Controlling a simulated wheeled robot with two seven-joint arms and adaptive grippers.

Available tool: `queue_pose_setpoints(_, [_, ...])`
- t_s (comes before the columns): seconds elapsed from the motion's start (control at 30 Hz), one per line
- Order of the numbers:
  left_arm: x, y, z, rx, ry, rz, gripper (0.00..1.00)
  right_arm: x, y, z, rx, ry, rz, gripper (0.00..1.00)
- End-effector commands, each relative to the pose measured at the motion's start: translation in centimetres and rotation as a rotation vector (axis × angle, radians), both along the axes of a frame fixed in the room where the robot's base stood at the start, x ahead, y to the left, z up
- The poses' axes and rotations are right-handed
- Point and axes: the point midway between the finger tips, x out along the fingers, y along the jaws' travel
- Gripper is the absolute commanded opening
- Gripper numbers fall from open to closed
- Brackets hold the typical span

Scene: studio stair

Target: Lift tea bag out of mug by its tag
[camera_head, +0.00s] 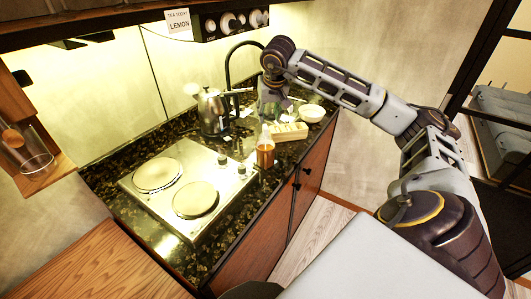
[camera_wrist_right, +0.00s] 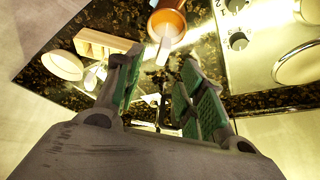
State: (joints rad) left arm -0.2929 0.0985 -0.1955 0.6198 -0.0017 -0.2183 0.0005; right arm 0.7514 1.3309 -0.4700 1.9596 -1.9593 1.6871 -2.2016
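No tea bag or tag can be made out for sure in either view. My left gripper is not in view.
A steel kettle (camera_head: 211,112) stands left of my gripper. A two-plate hob (camera_head: 150,205) fills the near counter. A sign (camera_head: 178,22) reads "LEMON".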

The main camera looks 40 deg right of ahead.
Motion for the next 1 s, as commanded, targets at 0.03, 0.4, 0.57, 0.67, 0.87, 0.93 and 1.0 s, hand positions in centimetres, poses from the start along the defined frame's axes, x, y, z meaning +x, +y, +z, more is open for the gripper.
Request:
queue_pose_setpoints(0.03, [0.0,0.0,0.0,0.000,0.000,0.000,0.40,0.2,-0.1,-0.8,0.000,0.004,-0.001,0.39])
queue_pose_setpoints(0.4, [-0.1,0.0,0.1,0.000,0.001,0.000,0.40,1.3,-0.7,-3.6,-0.001,0.000,0.000,0.39])
queue_pose_setpoints(0.57, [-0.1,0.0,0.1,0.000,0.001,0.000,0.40,1.3,-0.7,-3.7,-0.001,0.000,0.000,0.39])
queue_pose_setpoints(0.67, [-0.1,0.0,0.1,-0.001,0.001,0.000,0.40,1.3,-0.7,-3.7,-0.001,0.000,0.000,0.39])
queue_pose_setpoints(0.87, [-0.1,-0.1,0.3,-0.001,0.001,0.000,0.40,1.5,-0.7,-4.1,0.001,0.002,0.000,0.39])
queue_pose_setpoints(0.93, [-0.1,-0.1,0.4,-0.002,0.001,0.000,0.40,1.8,-0.7,-4.6,0.002,0.002,0.000,0.39])
queue_pose_setpoints(1.0, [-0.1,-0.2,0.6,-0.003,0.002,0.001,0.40,2.0,-0.8,-5.2,0.001,0.003,0.000,0.39])
